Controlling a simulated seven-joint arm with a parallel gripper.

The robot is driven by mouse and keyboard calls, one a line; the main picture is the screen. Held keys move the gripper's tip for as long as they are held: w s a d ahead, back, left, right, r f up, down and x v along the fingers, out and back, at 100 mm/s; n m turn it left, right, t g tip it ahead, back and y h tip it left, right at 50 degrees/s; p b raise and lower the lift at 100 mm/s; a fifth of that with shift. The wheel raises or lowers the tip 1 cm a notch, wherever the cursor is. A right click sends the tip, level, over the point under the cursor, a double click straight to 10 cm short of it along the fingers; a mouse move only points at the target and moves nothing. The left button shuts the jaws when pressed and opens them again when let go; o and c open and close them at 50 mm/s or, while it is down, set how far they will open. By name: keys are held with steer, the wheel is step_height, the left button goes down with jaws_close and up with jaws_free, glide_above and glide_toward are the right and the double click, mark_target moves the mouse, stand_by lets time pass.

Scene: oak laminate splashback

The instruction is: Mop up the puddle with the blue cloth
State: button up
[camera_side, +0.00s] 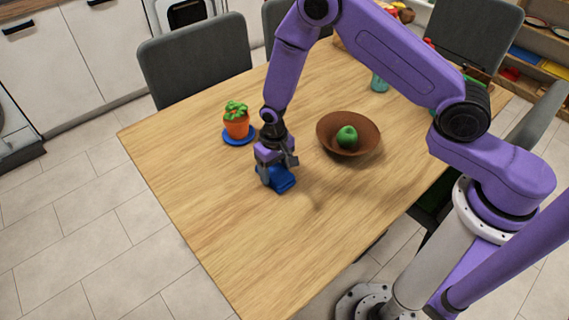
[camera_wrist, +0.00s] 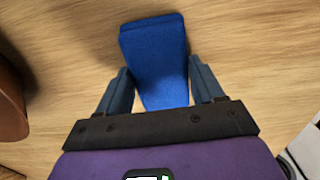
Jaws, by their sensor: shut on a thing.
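The blue cloth (camera_side: 282,181) is a folded block at the table's middle left in the side view, under my gripper (camera_side: 275,170). In the wrist view the cloth (camera_wrist: 153,45) lies between the two fingers of my gripper (camera_wrist: 160,80) and extends beyond their tips. My gripper is shut on the cloth, pointing down, with the cloth at or just above the wood; I cannot tell which. I cannot make out the puddle in either view. Part of the cloth is hidden by the fingers and palm.
A potted plant (camera_side: 236,122) on a blue saucer (camera_side: 239,142) stands behind the gripper. A brown bowl (camera_side: 366,143) with a green apple (camera_side: 347,136) stands to the right. The front of the wooden table (camera_side: 260,240) is clear. Chairs stand around it.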

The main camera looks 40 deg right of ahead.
steer(key=shift+w+a, duration=0.1)
steer(key=shift+a, duration=0.45)
steer(key=shift+r, duration=4.1)
